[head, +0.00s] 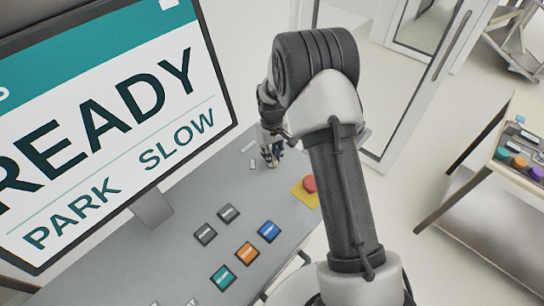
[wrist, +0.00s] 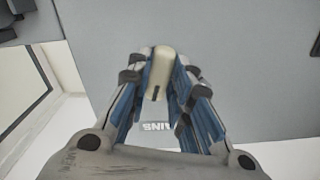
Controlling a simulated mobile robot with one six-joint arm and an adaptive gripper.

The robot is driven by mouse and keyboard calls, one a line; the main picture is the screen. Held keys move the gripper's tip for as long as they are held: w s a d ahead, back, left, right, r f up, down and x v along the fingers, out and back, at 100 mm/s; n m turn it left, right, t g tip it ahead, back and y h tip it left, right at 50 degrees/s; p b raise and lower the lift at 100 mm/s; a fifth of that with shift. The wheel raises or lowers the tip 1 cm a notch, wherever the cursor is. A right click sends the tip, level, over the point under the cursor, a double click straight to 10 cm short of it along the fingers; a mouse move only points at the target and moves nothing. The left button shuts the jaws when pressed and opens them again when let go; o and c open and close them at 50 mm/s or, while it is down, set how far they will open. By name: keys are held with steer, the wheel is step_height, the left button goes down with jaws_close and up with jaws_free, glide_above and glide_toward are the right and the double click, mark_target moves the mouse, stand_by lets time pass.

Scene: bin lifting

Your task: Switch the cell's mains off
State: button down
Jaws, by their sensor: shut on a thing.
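A cream knob (wrist: 162,62) with a short dark line near its lower end stands on the grey console panel (wrist: 250,60). In the wrist view my gripper (wrist: 161,75) has its blue-padded fingers on both sides of the knob, shut on it. Below it, a white label (wrist: 157,127) reads upside down and partly hidden; its visible letters fit the end of "MAINS". In the head view my gripper (head: 271,157) is at the far part of the console, and its fingers hide the knob there.
A screen (head: 110,120) reading READY, PARK, SLOW stands at the left. A red stop button (head: 310,184) on a yellow plate is near the gripper. Blue (head: 268,231), orange (head: 247,253) and teal (head: 222,278) buttons lie nearer. A side table (head: 505,160) stands right.

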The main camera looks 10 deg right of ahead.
steer(key=n+b, duration=0.2)
steer(key=n, duration=0.4)
steer(key=n+b, duration=0.1)
steer(key=n, duration=0.5)
stand_by(0.5)
steer(key=c, duration=1.4)
jaws_free()
steer(key=shift+c, duration=0.2)
step_height(320, 180, up, 12)
